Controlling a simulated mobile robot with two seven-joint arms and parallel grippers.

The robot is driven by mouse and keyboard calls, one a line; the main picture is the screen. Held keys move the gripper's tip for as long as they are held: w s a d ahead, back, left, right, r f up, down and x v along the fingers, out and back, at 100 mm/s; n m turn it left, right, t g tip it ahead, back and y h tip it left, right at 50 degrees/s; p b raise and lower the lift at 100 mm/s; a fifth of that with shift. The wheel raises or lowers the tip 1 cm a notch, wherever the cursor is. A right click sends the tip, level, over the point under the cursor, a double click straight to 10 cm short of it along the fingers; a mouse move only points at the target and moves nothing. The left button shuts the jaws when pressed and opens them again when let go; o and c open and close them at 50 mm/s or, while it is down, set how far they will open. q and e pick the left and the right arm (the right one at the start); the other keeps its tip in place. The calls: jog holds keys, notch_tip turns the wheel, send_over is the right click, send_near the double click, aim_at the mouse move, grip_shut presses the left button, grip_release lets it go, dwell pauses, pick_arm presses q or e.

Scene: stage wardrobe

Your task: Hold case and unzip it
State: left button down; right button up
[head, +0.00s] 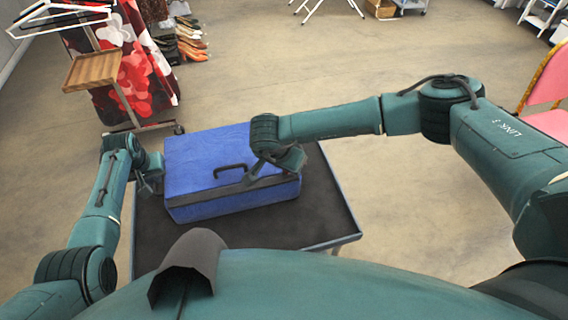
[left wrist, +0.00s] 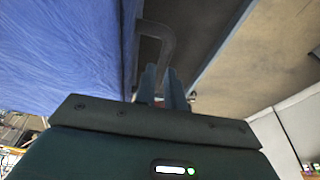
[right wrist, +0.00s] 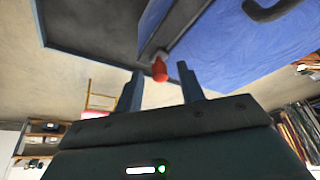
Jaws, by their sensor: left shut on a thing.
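A blue case (head: 222,154) lies on a cart, with a dark band along its side and a dark handle (head: 231,170) on top. My left gripper (left wrist: 162,78) is at the case's left end, shut on a dark side handle (left wrist: 160,38) there. My right gripper (right wrist: 161,80) is open at the case's right end. In the right wrist view a red zipper pull (right wrist: 159,69) on the dark band sits between and just beyond its fingertips; I cannot tell whether they touch. The head view hides the pull behind my right gripper.
The cart's dark top (head: 318,214) has bare room in front of and right of the case. A clothes rack with a wooden shelf (head: 95,70) stands behind left. A pink chair (head: 546,85) is at the far right. The floor behind the cart is clear.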

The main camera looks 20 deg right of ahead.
grip_shut()
dwell(0.4)
